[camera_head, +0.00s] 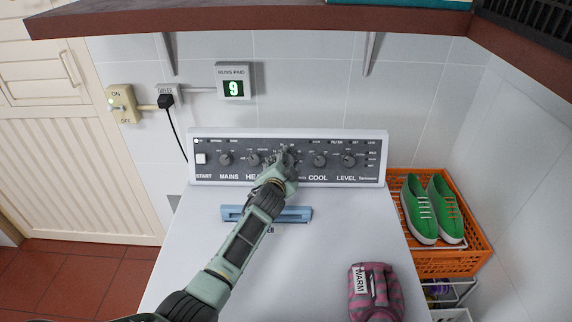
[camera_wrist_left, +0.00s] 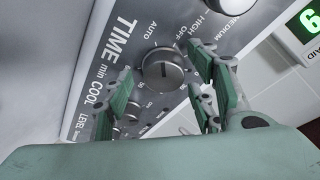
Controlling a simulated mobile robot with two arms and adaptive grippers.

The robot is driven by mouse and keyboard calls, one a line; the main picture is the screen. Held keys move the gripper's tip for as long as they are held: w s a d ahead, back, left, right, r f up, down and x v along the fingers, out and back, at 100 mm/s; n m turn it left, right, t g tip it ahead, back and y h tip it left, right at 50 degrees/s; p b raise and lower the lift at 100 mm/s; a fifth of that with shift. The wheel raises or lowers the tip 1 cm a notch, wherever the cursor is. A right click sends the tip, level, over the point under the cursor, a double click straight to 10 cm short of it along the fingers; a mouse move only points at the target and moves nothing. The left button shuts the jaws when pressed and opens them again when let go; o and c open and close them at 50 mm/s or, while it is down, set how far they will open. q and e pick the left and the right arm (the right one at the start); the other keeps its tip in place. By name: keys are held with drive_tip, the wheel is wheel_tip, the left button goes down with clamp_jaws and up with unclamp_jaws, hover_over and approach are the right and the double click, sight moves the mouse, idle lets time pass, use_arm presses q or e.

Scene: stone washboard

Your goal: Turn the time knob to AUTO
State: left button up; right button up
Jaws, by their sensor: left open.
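The control panel (camera_head: 212,174) at the back of the white machine carries a row of knobs. In the left wrist view, the time knob (camera_wrist_left: 163,70) is a round metal knob with a dark line across its face. It sits beside the large word TIME, with AUTO printed just above it. My left gripper (camera_head: 286,165) is at the panel and hides most of this knob in the head view. In the left wrist view, the open left gripper (camera_wrist_left: 170,84) has fingers on both sides of the knob. Contact cannot be told. My right gripper is not in view.
The cool knob (camera_head: 320,161) and level knob (camera_head: 349,161) are close on the right; the mains knob (camera_head: 225,160) is left. A blue handle (camera_head: 296,214) lies under my forearm. A pink-grey bundle (camera_head: 372,290) lies front right. Green shoes (camera_head: 418,209) stand in an orange crate (camera_head: 450,264).

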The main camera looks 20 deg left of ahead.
use_arm(q)
drive_tip(key=shift+w, duration=0.2)
drive_tip(key=shift+c, duration=0.4)
drive_tip(key=c, duration=0.4)
drive_tip(key=shift+f, duration=0.1)
drive_tip(key=c, duration=0.6)
drive_tip(key=shift+f+n+b, duration=0.3)
drive_tip(key=shift+b, duration=0.3)
drive_tip(key=shift+d+n+b, duration=0.1)
drive_tip(key=shift+n+b, duration=0.6)
drive_tip(key=shift+b, duration=0.3)
drive_tip(key=shift+s, duration=0.1)
drive_tip(key=shift+r+n, duration=0.15)
drive_tip(key=shift+n, duration=0.15)
